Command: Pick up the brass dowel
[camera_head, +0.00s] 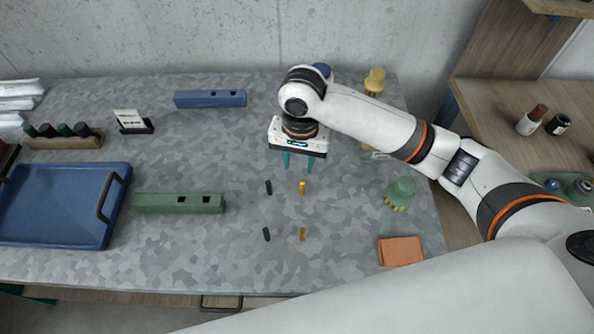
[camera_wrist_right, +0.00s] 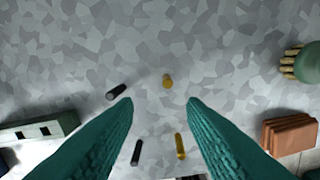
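Two small brass-coloured pieces lie on the grey patterned table, right of two dark pegs. The far brass piece (camera_head: 302,187) shows a wider end in the head view and looks short in the right wrist view (camera_wrist_right: 167,81). The near brass piece (camera_head: 303,233) looks longer in the right wrist view (camera_wrist_right: 180,146). I cannot tell for certain which is the dowel. My right gripper (camera_head: 298,162) points down above the table, behind the far piece in the head view. In the right wrist view its teal fingers (camera_wrist_right: 160,104) are open and empty. My left gripper is not in view.
Dark pegs (camera_head: 268,187) (camera_head: 266,233) lie left of the brass pieces. A green block (camera_head: 178,203) with square holes lies further left. A blue tray (camera_head: 55,235) is at the left. A green knobbed object (camera_head: 400,193) and an orange stack (camera_head: 400,251) are at the right.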

